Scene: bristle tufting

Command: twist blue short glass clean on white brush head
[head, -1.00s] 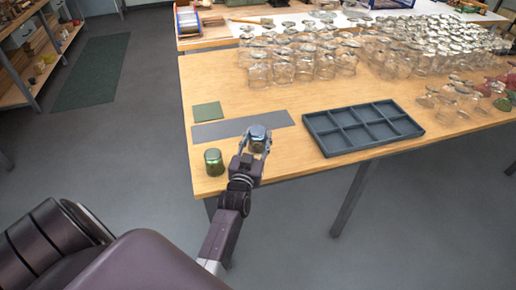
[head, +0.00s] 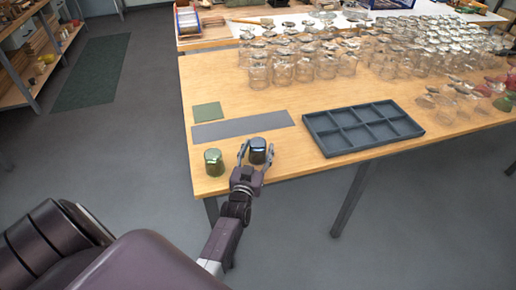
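The blue short glass (head: 257,151) looks dark blue and stands upside down near the front edge of the wooden table, right of a green glass (head: 213,162). My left gripper (head: 256,155) is open, with one finger on each side of the blue glass and a small gap visible at each side. My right gripper is not in view. I cannot make out a white brush head in this view.
A grey strip (head: 240,127) and a small green mat (head: 207,111) lie behind the glasses. A dark divided tray (head: 328,148) sits to the right. Many clear glasses (head: 325,65) crowd the back, and reddish ones (head: 482,100) stand at the far right.

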